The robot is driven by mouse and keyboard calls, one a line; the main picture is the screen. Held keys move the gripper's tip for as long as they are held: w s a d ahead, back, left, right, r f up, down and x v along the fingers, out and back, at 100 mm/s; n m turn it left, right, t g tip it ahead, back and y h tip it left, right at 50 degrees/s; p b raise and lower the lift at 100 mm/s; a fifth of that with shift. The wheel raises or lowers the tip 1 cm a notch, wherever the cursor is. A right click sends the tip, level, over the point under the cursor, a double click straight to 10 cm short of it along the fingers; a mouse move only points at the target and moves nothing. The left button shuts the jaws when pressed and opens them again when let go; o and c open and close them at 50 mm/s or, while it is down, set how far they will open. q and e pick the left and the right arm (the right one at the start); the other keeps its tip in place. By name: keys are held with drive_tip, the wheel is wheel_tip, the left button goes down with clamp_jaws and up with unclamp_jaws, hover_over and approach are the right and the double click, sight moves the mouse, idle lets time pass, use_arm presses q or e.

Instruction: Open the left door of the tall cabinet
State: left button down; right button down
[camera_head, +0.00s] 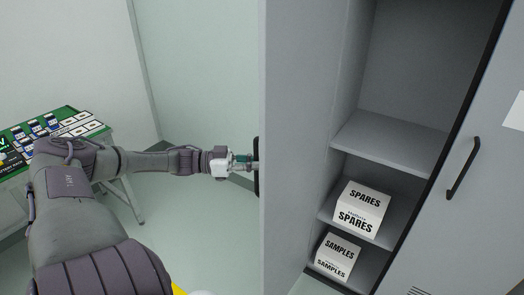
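The tall grey cabinet fills the right half of the view. Its left door (303,150) stands swung wide open toward me, seen nearly edge-on with its inner face showing. The door's black handle (257,180) shows at its outer side, partly hidden by the door edge. My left gripper (248,162) reaches in from the left, with its fingers close together at the handle; they appear shut on it. The right door (495,190) is closed, with a black bar handle (463,168). My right gripper is out of view.
Cabinet shelves (390,143) show inside. A white SPARES box (361,209) stands above a white SAMPLES box (337,257). At left, a table (128,197) bears a green board (62,114) with small parts, behind my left arm. Clear floor lies between table and door.

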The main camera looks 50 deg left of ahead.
use_arm(q)
drive_tip(key=shift+s+f, duration=0.1)
drive_tip(key=shift+f, duration=0.1)
drive_tip(key=c, duration=1.2)
unclamp_jaws()
drive_tip(key=shift+r, duration=0.15)
drive_tip(key=v, duration=1.2)
